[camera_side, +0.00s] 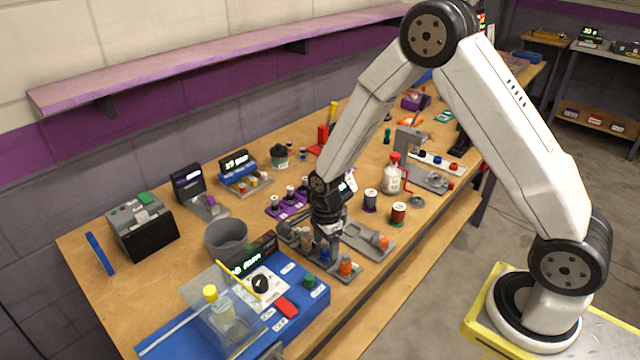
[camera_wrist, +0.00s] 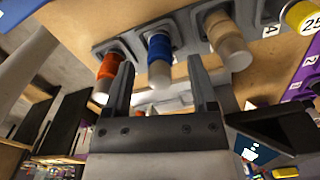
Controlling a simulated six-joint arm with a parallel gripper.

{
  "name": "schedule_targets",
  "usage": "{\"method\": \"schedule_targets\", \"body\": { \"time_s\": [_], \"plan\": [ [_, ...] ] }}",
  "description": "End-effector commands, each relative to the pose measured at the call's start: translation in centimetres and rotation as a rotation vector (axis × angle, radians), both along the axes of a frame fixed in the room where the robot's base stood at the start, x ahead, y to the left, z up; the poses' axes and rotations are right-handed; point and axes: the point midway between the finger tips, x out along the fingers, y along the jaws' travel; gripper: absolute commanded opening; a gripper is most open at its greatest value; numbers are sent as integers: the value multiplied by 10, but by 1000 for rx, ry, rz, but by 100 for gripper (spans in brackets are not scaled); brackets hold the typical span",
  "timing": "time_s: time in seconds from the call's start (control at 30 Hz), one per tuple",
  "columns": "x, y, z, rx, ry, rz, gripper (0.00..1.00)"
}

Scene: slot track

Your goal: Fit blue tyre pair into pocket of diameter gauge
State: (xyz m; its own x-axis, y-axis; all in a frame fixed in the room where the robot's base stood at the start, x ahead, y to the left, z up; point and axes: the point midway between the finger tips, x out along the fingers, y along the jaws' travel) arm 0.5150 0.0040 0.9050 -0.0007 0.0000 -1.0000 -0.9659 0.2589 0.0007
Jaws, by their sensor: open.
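The blue tyre pair (camera_wrist: 159,47) stands in the middle socket of a grey rack (camera_wrist: 185,14), on a pale peg. It also shows as a small blue piece below my gripper in the side view (camera_side: 325,256). My gripper (camera_wrist: 159,66) is open and empty, its fingers one on each side of the blue tyre pair in the wrist view. I cannot tell whether the fingertips reach down around it. In the side view my gripper (camera_side: 327,232) is just above the rack. I cannot tell for sure which display device is the diameter gauge or where its pocket is.
An orange piece (camera_wrist: 108,67) and a tan piece (camera_wrist: 222,30) stand close on either side of the blue one. A blue box with a display and clear guard (camera_side: 318,318), a grey bowl (camera_side: 226,240) and display devices (camera_side: 188,182) (camera_side: 238,163) stand to the left. Spools (camera_side: 398,213) stand right.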

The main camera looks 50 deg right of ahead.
Motion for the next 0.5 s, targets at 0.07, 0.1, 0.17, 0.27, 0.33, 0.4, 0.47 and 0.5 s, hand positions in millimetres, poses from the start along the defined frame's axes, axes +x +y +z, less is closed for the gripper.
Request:
{"method": "schedule_targets", "body": {
  "time_s": [0.07,0.1,0.17,0.27,0.33,0.4,0.47,0.5],
  "plan": [
    [0,0,-5,0,0,0,74],
    [0,0,-6,0,-1,0,74],
    [0,0,-7,0,-1,0,74],
    [0,0,-7,0,-1,0,74],
    [0,0,-7,0,-1,0,74],
    [0,0,-7,0,-1,0,74],
    [0,0,-7,0,-1,0,74],
    [0,0,-7,0,-1,0,74]
  ]
}}
